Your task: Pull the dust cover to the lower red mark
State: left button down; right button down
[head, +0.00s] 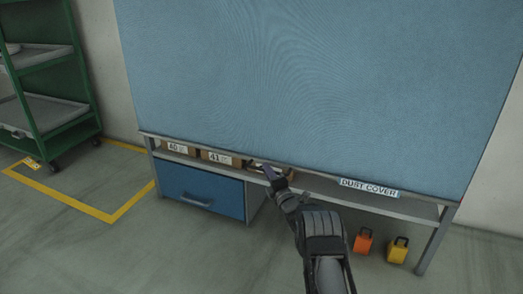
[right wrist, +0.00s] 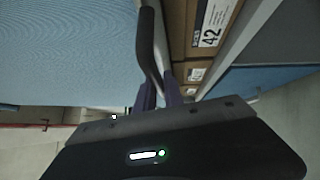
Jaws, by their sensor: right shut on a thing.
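The blue dust cover (head: 320,80) hangs down over most of the rack, its lower bar just above the low shelf. A "DUST COVER" label (head: 369,188) is on its lower edge. My right gripper (head: 272,176) is at the lower edge, left of the label. In the right wrist view, my right gripper (right wrist: 159,88) is shut on a dark curved handle (right wrist: 148,40) beside the blue cover (right wrist: 65,50). A small red spot, perhaps a mark, shows on the right post (head: 460,204) near the cover's lower corner. My left gripper is out of view.
Shoe boxes (head: 221,158) stand on the low shelf behind the cover's edge. A blue drawer (head: 201,191) is below left. Orange (head: 363,243) and yellow (head: 398,250) padlock-shaped items are on the floor below right. A green cart (head: 50,95) stands far left.

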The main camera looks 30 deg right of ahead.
jog(key=shift+d+f, duration=0.1)
jog(key=shift+f, duration=0.4)
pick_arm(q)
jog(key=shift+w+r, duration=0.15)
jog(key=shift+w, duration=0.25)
pick_arm(e)
jog(key=c, duration=1.5)
grip_release()
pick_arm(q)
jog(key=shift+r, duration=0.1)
pick_arm(e)
jog(key=shift+o, duration=0.2)
jog(key=shift+s, duration=0.1)
